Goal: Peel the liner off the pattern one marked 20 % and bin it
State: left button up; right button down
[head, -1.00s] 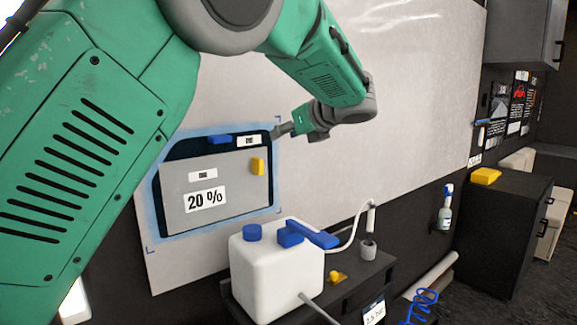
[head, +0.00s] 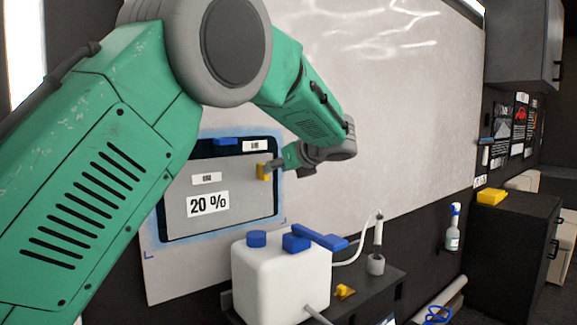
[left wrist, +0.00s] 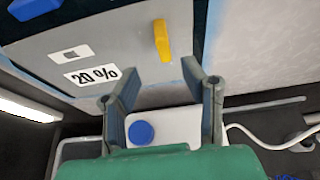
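The pattern marked 20 % (head: 208,203) is up on the pale wall board, a dark sheet with a grey liner over most of its face. A yellow tab (head: 263,171) sits at the liner's upper right; it also shows in the left wrist view (left wrist: 162,41). A blue tab (head: 226,141) is on the dark top edge. My left gripper (left wrist: 161,72) is open and empty, its fingers spread to either side of the tab's line, with the tab just beyond the fingertips. In the head view the gripper overlaps the tab; contact cannot be told. No bin is identifiable.
A white jug (head: 282,278) with a blue cap and blue handle stands on a dark shelf below the pattern. A spray bottle (head: 453,228) hangs at the right. A dark cabinet (head: 512,245) carries a yellow block (head: 491,197). The board right of the pattern is clear.

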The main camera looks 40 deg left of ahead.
aim_at(268, 175)
pick_arm(q)
jog(key=shift+x, duration=4.25)
jog(key=shift+w+d, duration=0.2)
jog(key=shift+d, duration=0.15)
jog(key=c, duration=0.8)
jog(key=shift+d+r+p, duration=0.2)
jog(key=shift+d+p, duration=0.1)
jog(key=shift+d, duration=0.2)
grip_shut()
jog(key=shift+s+d, duration=0.2)
jog(key=shift+d, duration=0.2)
